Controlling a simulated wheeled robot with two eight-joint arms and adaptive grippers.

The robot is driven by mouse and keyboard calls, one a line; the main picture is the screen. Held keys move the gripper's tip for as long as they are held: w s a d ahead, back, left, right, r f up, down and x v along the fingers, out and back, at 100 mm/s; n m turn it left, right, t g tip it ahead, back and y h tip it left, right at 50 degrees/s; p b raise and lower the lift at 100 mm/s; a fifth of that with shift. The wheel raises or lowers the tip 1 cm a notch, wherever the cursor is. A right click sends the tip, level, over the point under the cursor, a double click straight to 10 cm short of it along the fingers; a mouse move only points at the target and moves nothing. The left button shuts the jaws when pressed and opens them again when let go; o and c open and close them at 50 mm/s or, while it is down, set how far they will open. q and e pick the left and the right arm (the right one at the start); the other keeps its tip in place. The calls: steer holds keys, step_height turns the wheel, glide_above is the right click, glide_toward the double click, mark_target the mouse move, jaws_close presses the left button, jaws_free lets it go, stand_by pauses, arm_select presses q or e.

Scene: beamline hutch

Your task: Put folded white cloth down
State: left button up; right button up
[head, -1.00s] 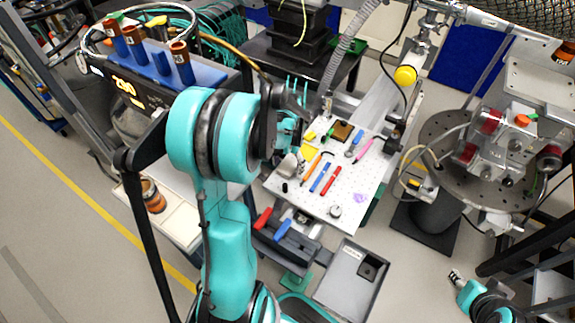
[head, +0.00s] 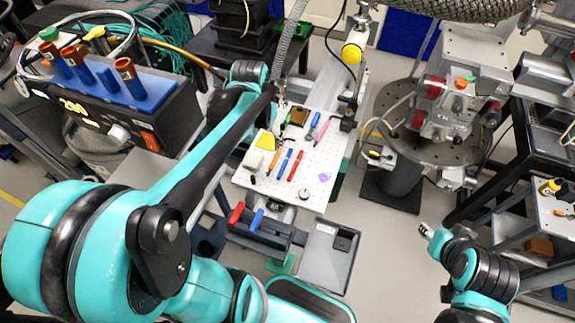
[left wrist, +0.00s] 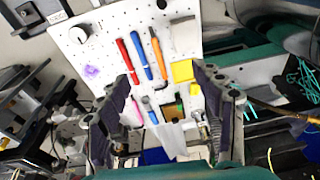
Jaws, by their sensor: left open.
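A pale, flat piece that looks like the folded white cloth (head: 254,160) lies at the left edge of the white perforated board (head: 322,165). In the left wrist view the pale piece (left wrist: 186,36) lies beside the orange pen, ahead of the fingertips. My left gripper (left wrist: 161,76) is open, with the board's tools showing between its spread fingers. A whitish patch low between the fingers is unclear. In the head view my left forearm reaches to the board's far left and mostly hides that gripper. My right gripper (head: 428,231) is at the lower right, away from the board.
Red (head: 295,165), blue (head: 284,163) and orange (head: 272,164) pens, a yellow block (head: 266,141) and a brown block (head: 298,117) lie on the board. A grey tray (head: 327,257) stands in front. A round perforated stage (head: 390,118) stands to the right.

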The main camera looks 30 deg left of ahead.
arm_select(q)
steer(key=s+d+r+m+t, duration=0.1)
steer(key=s+d+t, duration=0.4)
steer(key=d, duration=0.8)
steer(key=shift+s+r+h, duration=0.3)
steer(key=shift+s+r, duration=0.15)
steer(key=shift+s, duration=0.7)
arm_select(e)
steer(key=shift+s, duration=0.1)
